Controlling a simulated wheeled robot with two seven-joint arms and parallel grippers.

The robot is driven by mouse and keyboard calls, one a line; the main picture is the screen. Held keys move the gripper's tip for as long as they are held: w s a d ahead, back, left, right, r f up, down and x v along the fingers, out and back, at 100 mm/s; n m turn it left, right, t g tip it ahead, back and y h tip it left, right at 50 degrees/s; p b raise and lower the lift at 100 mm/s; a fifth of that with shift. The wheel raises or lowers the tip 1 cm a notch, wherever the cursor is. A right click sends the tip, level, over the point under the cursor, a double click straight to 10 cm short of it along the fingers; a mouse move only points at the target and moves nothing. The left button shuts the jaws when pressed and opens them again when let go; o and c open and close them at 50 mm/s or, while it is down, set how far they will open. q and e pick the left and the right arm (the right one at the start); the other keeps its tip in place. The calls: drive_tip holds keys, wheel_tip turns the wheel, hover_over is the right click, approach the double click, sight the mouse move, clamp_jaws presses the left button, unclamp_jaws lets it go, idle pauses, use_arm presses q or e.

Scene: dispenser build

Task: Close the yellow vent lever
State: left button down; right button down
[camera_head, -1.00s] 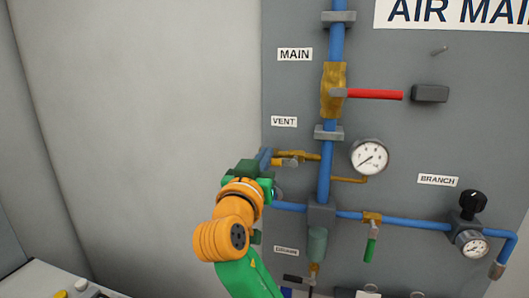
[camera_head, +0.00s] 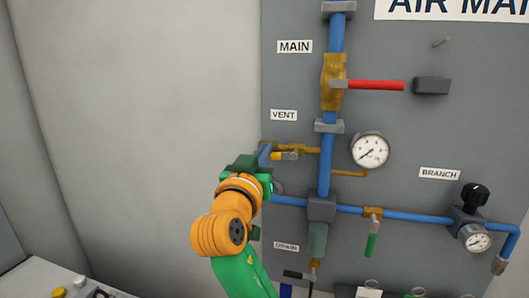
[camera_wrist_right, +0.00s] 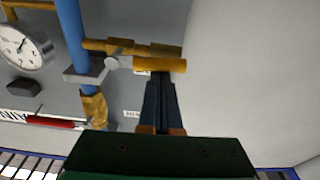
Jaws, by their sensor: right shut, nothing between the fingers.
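The yellow vent lever (camera_head: 277,156) is on the brass vent valve (camera_head: 305,150), below the VENT label on the grey panel. It points left from a grey hub, roughly along the brass pipe. In the right wrist view the yellow lever (camera_wrist_right: 160,64) lies crosswise just beyond the fingertips. My right gripper (camera_head: 265,153) is at the lever's left end, its dark fingers shut and empty. In the wrist view the right gripper's (camera_wrist_right: 161,78) fingertips overlap the lever's lower edge; I cannot tell if they touch. My left gripper is not in view.
A blue vertical pipe (camera_head: 325,170) and a round gauge (camera_head: 370,150) are right of the vent valve. A red main lever (camera_head: 375,86) is above, and a green branch lever (camera_head: 371,245) lower right. The wall left of the panel is bare.

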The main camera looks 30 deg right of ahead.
wheel_tip(320, 180, down, 6)
drive_tip(key=s+d+n+t+y+b, duration=0.1)
drive_tip(key=s+d+n+b, duration=0.1)
drive_tip(key=n, duration=0.4)
drive_tip(key=shift+s+d+f+n+b, duration=0.2)
drive_tip(key=shift+s+n+b, duration=0.2)
drive_tip(key=shift+b, duration=0.3)
drive_tip(key=shift+s+f, duration=0.1)
idle(0.6)
